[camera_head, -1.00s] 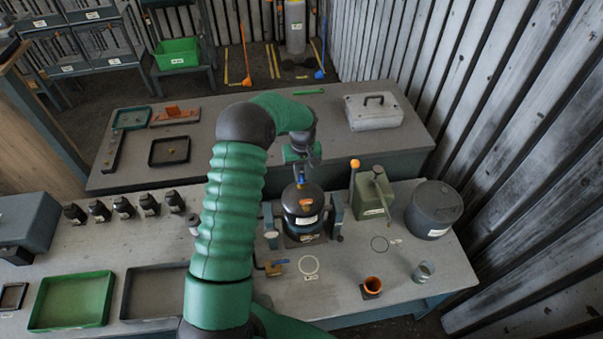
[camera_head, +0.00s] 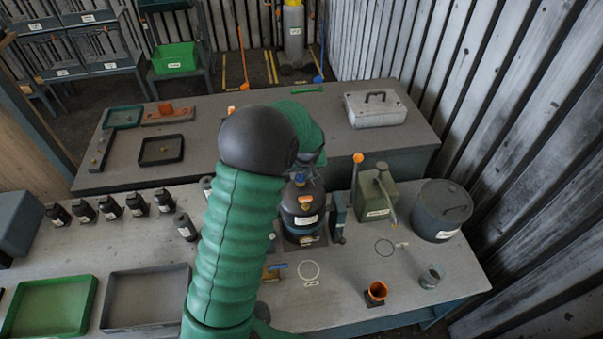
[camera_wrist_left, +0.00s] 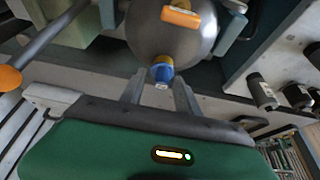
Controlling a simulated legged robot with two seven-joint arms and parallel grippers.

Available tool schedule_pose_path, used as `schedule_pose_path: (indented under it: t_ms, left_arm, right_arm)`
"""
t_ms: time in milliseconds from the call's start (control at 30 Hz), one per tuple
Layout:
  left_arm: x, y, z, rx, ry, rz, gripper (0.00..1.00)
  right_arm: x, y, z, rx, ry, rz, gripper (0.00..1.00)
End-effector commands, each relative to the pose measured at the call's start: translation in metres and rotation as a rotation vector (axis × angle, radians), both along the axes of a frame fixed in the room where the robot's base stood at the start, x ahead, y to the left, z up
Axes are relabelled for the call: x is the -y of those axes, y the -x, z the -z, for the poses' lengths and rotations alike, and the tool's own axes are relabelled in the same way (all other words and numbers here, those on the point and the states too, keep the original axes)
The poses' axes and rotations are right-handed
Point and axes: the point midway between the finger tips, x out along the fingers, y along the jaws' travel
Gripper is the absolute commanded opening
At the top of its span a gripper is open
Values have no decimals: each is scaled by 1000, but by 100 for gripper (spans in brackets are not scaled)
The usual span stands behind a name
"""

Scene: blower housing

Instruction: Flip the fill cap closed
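The dark round housing (camera_head: 303,222) stands upright on the near bench, with an orange labelled piece (camera_head: 305,199) on its front and a small blue part (camera_head: 299,179) at its top. In the left wrist view the housing (camera_wrist_left: 172,42) shows the orange piece (camera_wrist_left: 181,17) and a blue-and-yellow fitting (camera_wrist_left: 162,70). I cannot tell for sure which part is the fill cap. My left gripper (camera_wrist_left: 159,82) is open, its two fingertips on either side of the blue fitting's end; contact is unclear. In the head view my arm hides most of this gripper. My right gripper is out of view.
Clamp-like grey blocks (camera_head: 338,217) flank the housing. A green can (camera_head: 376,194) and a dark lidded pot (camera_head: 438,211) stand to its right. Green (camera_head: 50,306) and grey trays lie left.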

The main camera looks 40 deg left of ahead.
Motion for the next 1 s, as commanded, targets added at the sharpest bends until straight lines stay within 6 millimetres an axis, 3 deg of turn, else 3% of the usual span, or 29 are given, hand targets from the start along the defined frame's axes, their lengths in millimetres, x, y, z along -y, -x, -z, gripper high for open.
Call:
schedule_pose_path:
  t_ms: [367,467,800,1000]
  left_arm:
    - [3,3,-7,0,0,0,39]
    - [8,7,-24,3,0,0,39]
    - [38,30,-114,2,0,1,39]
    - [49,38,-146,-3,3,0,39]
  right_arm:
    - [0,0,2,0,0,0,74]
    - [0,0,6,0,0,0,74]
    - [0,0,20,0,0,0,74]
    - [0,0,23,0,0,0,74]
